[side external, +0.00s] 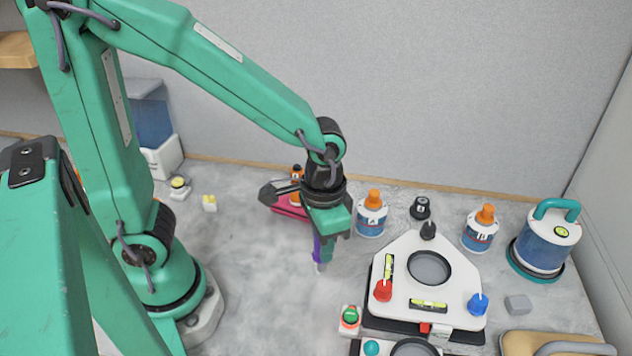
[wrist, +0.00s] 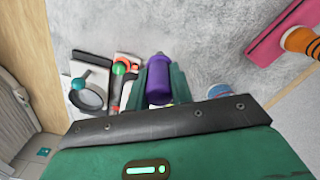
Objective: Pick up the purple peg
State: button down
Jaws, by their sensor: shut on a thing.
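The purple peg (wrist: 158,82) is between the two green fingers of my gripper (wrist: 159,85) in the wrist view, with its tip pointing away from the palm. In the side view a strip of the purple peg (side external: 317,248) shows along the fingers of my gripper (side external: 321,252). My gripper points down and is shut on the peg. The peg's pale lower tip is near the grey surface; I cannot tell whether it touches. The fingers hide part of the peg.
A white plate with a round hole (side external: 400,262) and coloured knobs stands right of my gripper. Two blue-and-white bottles (side external: 371,218) (side external: 479,232) and a blue canister (side external: 543,243) stand behind and to the right. A pink object (side external: 289,207) lies behind my gripper.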

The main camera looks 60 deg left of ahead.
jog(key=s+d+r, duration=0.3)
jog(key=d, duration=0.1)
jog(key=shift+s+r, duration=0.2)
jog(key=shift+s, duration=0.2)
dwell(0.5)
